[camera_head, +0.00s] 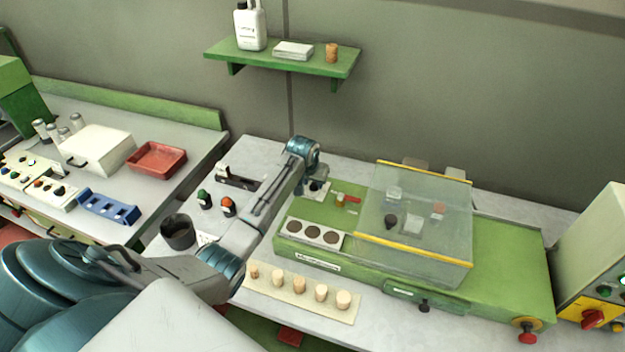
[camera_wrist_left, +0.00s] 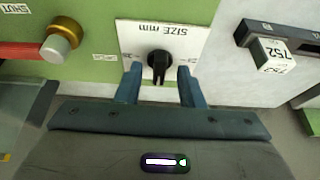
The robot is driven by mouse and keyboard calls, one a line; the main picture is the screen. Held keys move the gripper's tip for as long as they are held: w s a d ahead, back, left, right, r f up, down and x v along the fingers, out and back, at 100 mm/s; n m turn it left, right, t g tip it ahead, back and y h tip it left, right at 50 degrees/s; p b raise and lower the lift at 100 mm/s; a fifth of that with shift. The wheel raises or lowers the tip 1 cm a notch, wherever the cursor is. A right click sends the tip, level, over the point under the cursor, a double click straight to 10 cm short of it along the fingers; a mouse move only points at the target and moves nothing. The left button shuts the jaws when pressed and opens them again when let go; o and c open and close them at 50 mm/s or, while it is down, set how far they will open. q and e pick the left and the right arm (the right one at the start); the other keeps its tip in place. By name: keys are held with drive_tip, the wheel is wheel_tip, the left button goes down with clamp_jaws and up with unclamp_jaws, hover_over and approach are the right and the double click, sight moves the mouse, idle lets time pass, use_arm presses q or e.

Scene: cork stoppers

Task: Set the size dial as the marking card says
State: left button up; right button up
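The size dial (camera_wrist_left: 160,65) is a black knob on a white plate lettered "SIZE mm", upside down in the left wrist view. Its narrow pointer end faces the bottom of that view; the plate's scale marks are too small to read. My left gripper (camera_wrist_left: 160,84) has one blue finger on each side of the knob, with a slim gap showing at both sides. In the head view my left gripper (camera_head: 315,186) reaches down over the plate at the green machine's back left corner, hiding most of the dial. I cannot identify the marking card for sure. My right gripper is out of view.
A brass knob (camera_wrist_left: 56,48) by a "SHUT" label and a black rail with a white numbered block (camera_wrist_left: 270,56) flank the dial. A clear cover (camera_head: 440,235) stands on the green machine. Several corks line a pale strip (camera_head: 262,289). A dark cup (camera_head: 178,233) stands left of my forearm.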

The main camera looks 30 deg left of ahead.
use_arm(q)
drive_tip(key=shift+w, duration=0.1)
drive_tip(key=shift+w+f, duration=0.1)
clamp_jaws()
